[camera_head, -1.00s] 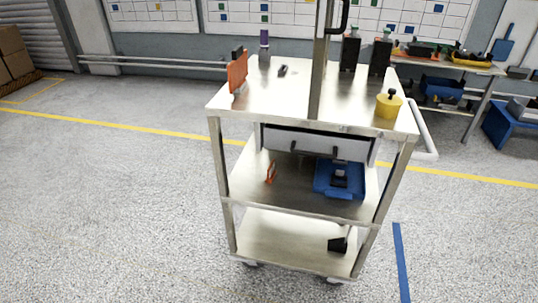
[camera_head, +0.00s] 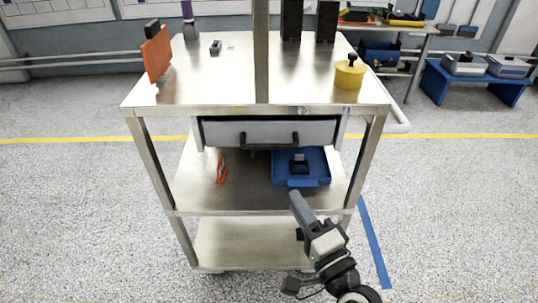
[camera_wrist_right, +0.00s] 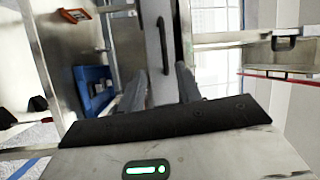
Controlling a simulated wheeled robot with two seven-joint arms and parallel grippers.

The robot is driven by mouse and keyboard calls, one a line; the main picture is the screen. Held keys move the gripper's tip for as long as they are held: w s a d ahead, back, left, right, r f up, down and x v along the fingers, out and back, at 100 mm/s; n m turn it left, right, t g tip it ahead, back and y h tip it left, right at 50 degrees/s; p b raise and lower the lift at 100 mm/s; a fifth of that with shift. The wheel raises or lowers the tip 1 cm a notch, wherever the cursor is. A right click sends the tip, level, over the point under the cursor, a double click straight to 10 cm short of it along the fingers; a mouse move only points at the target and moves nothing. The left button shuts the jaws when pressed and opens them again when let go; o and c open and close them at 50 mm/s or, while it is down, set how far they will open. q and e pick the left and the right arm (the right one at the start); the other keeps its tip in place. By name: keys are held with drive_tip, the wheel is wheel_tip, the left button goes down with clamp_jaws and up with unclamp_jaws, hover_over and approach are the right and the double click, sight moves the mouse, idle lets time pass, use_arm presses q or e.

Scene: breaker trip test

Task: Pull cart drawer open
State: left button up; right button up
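The steel cart (camera_head: 135,101) stands in front of me. Its grey drawer (camera_head: 220,133) sits under the top and looks shut, with a dark bar handle (camera_head: 269,140) on its front. My right gripper (camera_head: 297,199) is below and a little right of the handle, in front of the middle shelf, apart from the drawer. In the right wrist view my right gripper (camera_wrist_right: 160,80) has its two fingers apart with nothing between them. The handle (camera_wrist_right: 162,35) shows beyond the fingertips, roughly in line with the gap. My left gripper is out of view.
On the cart top stand a yellow knobbed weight (camera_head: 349,74), an orange panel (camera_head: 157,55) and a steel post (camera_head: 261,60). A blue tray (camera_head: 313,178) and a small orange item (camera_head: 222,168) are on the middle shelf. The floor in front is clear.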

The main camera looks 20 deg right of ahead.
sight(270, 144)
drive_tip(key=shift+m+h, duration=0.3)
drive_tip(key=shift+m, duration=0.5)
drive_tip(key=w+r, duration=0.1)
drive_tip(key=w, duration=0.4)
drive_tip(key=w+r+p, duration=0.1)
drive_tip(key=w, duration=0.4)
drive_tip(key=w+a+r+p, duration=0.1)
drive_tip(key=w, duration=0.5)
clamp_jaws()
